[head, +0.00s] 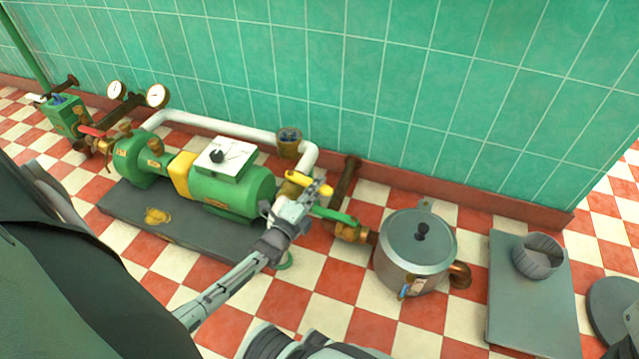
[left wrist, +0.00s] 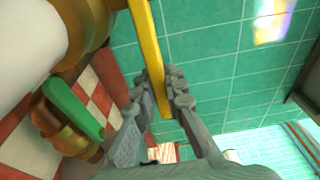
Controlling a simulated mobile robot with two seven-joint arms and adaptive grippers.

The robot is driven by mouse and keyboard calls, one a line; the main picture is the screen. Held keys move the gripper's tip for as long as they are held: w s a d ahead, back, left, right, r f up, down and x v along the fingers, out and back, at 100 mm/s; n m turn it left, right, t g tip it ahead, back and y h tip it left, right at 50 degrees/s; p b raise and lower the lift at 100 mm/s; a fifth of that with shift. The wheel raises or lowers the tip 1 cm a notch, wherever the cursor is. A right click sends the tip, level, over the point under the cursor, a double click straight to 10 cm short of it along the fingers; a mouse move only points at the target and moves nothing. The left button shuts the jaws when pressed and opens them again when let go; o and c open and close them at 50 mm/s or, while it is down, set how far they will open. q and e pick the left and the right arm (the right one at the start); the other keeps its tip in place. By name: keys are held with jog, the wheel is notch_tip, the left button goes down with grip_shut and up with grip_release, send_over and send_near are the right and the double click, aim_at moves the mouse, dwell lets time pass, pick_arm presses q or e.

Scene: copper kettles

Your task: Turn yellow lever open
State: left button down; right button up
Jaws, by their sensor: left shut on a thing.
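The yellow lever (head: 308,183) sits on the pipework at the right end of the green pump. In the left wrist view the yellow lever (left wrist: 154,60) runs down from the top edge as a long flat bar. My left gripper (head: 318,192) is at the lever's right end. In the left wrist view my left gripper (left wrist: 165,100) has its two grey fingers on either side of the bar, shut on it. The lever's pivot is mostly hidden in the head view. My right gripper does not show.
A green lever (head: 334,215) is just below and right of my left gripper; it also shows in the left wrist view (left wrist: 75,108). A lidded metal pot (head: 413,262) stands to the right. The green pump (head: 232,190) is left. A tiled wall (head: 430,80) stands behind.

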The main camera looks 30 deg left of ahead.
pick_arm(q)
jog(key=shift+s+m+h, duration=0.45)
jog(key=shift+m+h, duration=0.15)
jog(key=shift+h, duration=0.3)
jog(key=c, duration=1.6)
grip_release()
jog(key=shift+o, duration=0.2)
jog(key=s, duration=1.2)
jog(key=shift+a, duration=0.15)
